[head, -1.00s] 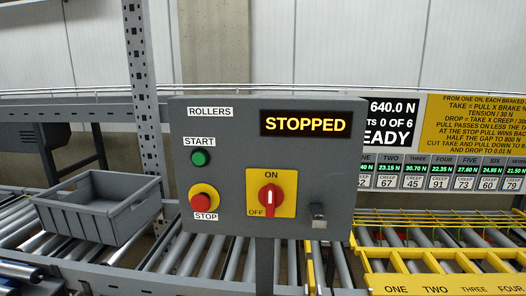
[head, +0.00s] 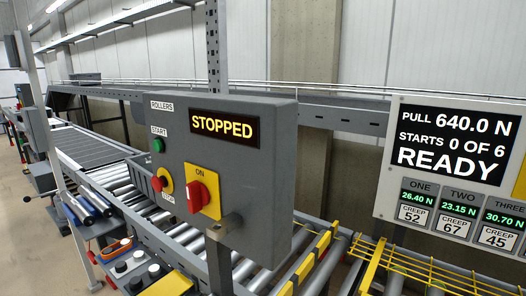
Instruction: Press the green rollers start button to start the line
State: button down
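The green start button (head: 158,145) sits at the upper left of the grey control panel (head: 262,170), under the START label. The panel's display (head: 224,128) reads STOPPED. A red stop button (head: 161,180) on a yellow collar is below the green one. A red rotary switch (head: 198,195) on a yellow plate points to ON. My gripper is in no frame.
Roller conveyor beds (head: 120,182) run behind and below the panel. At lower left is a cluster of knobs and tools (head: 130,264). A readout board (head: 455,150) at right shows READY and STARTS 0 OF 6. Yellow bars (head: 440,268) cover rollers at lower right.

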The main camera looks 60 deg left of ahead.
aim_at(157, 146)
jog(key=i+l+z, duration=0.15)
jog(key=z, duration=0.6)
jog(key=i+u, duration=0.15)
jog(key=u, duration=0.2)
jog(key=i+l+u, duration=0.1)
jog(key=u, duration=0.2)
jog(key=i+u, duration=0.15)
jog(key=u, duration=0.3)
jog(key=i+u, duration=0.1)
jog(key=u, duration=0.4)
jog(key=i+l+u, duration=0.1)
jog(key=u, duration=0.35)
